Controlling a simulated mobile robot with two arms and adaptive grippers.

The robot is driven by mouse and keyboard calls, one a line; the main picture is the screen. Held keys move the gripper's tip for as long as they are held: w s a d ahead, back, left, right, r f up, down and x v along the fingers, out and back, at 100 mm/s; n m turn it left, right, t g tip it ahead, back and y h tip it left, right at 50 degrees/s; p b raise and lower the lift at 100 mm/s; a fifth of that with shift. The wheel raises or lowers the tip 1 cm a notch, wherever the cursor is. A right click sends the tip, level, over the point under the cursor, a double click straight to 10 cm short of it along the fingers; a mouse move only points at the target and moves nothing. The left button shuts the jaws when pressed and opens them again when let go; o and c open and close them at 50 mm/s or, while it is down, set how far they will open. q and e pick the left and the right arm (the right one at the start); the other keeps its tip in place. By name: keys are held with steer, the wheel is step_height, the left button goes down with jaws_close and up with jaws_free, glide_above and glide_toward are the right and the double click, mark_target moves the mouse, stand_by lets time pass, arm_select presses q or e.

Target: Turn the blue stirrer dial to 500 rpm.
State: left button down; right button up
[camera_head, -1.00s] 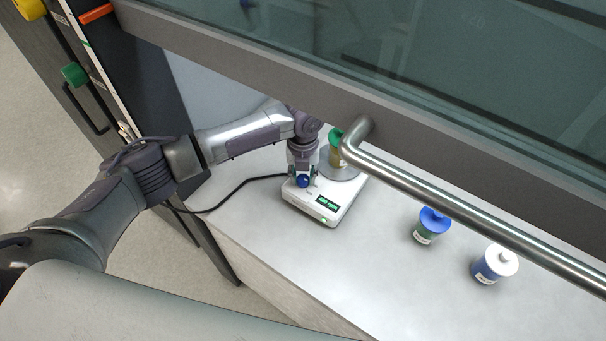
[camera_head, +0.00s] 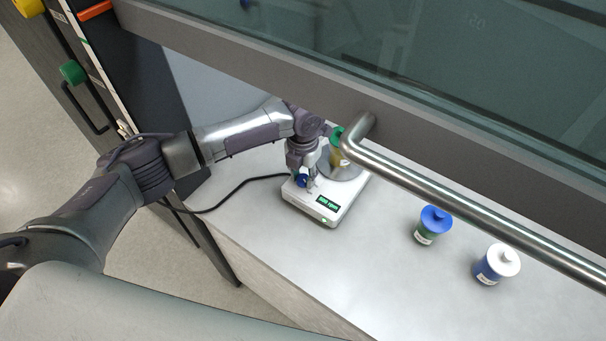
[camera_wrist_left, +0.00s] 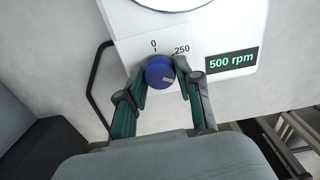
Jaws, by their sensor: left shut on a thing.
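The blue stirrer dial (camera_wrist_left: 160,72) sits on the front left of the white stirrer (camera_head: 318,208). In the left wrist view its pale pointer mark points right, and the labels 0 and 250 show on the panel above it. The green display (camera_wrist_left: 232,61) reads 500 rpm. My left gripper (camera_wrist_left: 161,84) has its two fingers on either side of the dial, shut on it. In the head view the dial (camera_head: 301,181) shows beside the fingers. My right gripper is not in view.
A green-capped vessel (camera_head: 337,153) stands on the stirrer's round plate. A blue-capped jar (camera_head: 433,224) and a white-capped jar (camera_head: 496,263) stand to the right. A metal handle bar (camera_head: 440,193) crosses above the bench. A black cable (camera_head: 222,201) runs left.

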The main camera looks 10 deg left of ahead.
mark_target(303, 178)
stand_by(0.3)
arm_select(q)
steer(key=c, duration=0.8)
jaws_free()
steer(key=shift+o, duration=0.2)
steer(key=shift+r, duration=0.5)
step_height(303, 178, up, 11)
